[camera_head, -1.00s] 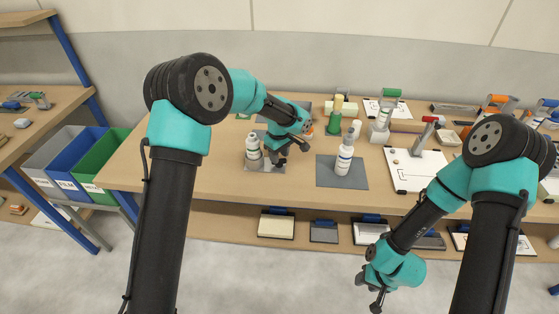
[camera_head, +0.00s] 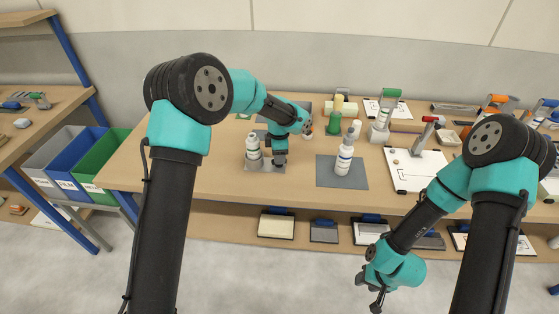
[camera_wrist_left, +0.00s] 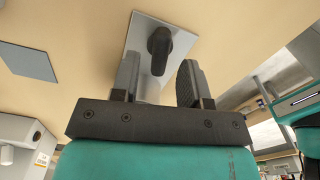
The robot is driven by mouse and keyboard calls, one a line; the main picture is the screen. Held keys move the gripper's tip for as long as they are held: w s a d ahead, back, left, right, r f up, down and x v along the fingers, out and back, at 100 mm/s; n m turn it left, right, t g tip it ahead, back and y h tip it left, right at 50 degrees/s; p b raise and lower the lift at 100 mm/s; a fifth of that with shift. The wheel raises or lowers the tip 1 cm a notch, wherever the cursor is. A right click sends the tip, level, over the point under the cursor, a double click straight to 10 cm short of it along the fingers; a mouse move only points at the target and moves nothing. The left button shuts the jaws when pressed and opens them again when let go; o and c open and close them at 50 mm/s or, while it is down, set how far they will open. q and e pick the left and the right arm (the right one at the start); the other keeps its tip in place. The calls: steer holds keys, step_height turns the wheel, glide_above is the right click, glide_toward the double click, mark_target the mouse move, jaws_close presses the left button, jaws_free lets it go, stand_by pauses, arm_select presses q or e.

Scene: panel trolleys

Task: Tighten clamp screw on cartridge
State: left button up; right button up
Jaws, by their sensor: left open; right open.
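In the wrist view, a black knob (camera_wrist_left: 160,42), apparently the clamp screw, stands on a light grey plate (camera_wrist_left: 142,30). My left gripper (camera_wrist_left: 158,78) is open, with its fingers on either side of the line to the knob; I cannot tell whether they touch it. In the head view my left gripper (camera_head: 279,162) is low over the right part of the plate (camera_head: 259,167), beside a white labelled bottle-like cartridge (camera_head: 253,152). The knob is hidden there by the gripper. My right gripper (camera_head: 377,302) is open and empty, in front of the bench.
Another white bottle (camera_head: 344,155) stands on a dark grey mat (camera_head: 335,180) to the right. A green-based, yellow-topped item (camera_head: 335,115) stands behind. A white board with a red-handled clamp (camera_head: 425,132) is further right. The bench's front-left (camera_head: 190,180) is clear.

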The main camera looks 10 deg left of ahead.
arm_select(q)
steer(key=shift+n, duration=0.3)
steer(key=shift+f, duration=1.55)
steer(key=c, duration=0.7)
steer(key=shift+m, duration=1)
steer(key=o, duration=0.7)
steer(key=shift+r, duration=0.15)
steer(key=shift+r, duration=3.4)
